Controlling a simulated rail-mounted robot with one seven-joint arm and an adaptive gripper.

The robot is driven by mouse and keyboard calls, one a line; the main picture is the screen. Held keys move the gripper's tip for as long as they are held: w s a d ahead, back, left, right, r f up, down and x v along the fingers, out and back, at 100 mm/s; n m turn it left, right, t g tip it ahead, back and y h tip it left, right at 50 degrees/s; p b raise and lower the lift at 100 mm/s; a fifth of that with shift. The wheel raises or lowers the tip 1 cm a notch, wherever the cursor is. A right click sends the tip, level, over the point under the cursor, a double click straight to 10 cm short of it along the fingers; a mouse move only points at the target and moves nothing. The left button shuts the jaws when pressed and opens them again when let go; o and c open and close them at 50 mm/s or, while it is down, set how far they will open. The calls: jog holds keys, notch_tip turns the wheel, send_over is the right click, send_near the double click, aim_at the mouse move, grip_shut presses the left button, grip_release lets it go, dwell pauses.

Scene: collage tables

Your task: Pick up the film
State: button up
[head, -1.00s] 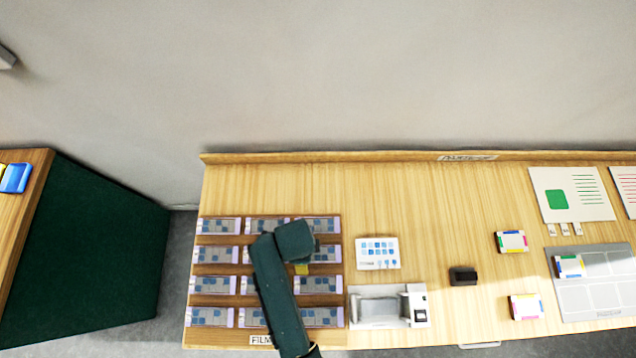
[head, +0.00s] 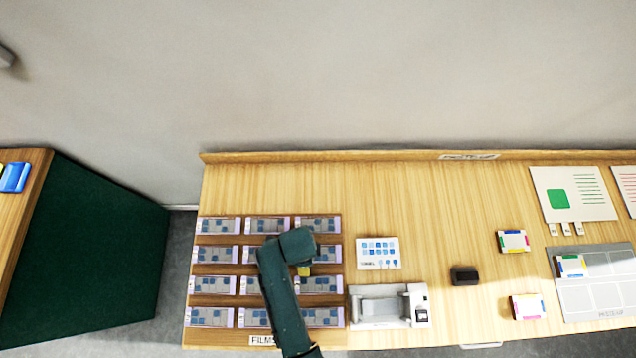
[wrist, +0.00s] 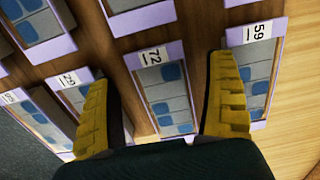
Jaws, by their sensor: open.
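Several film strips with grey-blue frames and lilac edges lie in rows on a brown wooden rack (head: 240,269) at the left of the table in the head view. My gripper (head: 304,271) is over the rack's right part, its yellow fingertip showing. In the wrist view my gripper (wrist: 162,78) is open, with a yellow finger on each side. A film strip labelled 72 (wrist: 167,92) lies between the fingers, below them. A strip labelled 59 (wrist: 257,75) is by the right finger, partly covered. Another strip (wrist: 70,88) is by the left finger. My arm hides some strips in the head view.
A white card with blue squares (head: 378,253) and a white device (head: 388,306) stand just right of the rack. A black block (head: 464,276), small colour-edged cards (head: 513,241) and a grey grid board (head: 593,303) are farther right. The table behind the rack is clear.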

jog(key=c, duration=1.1)
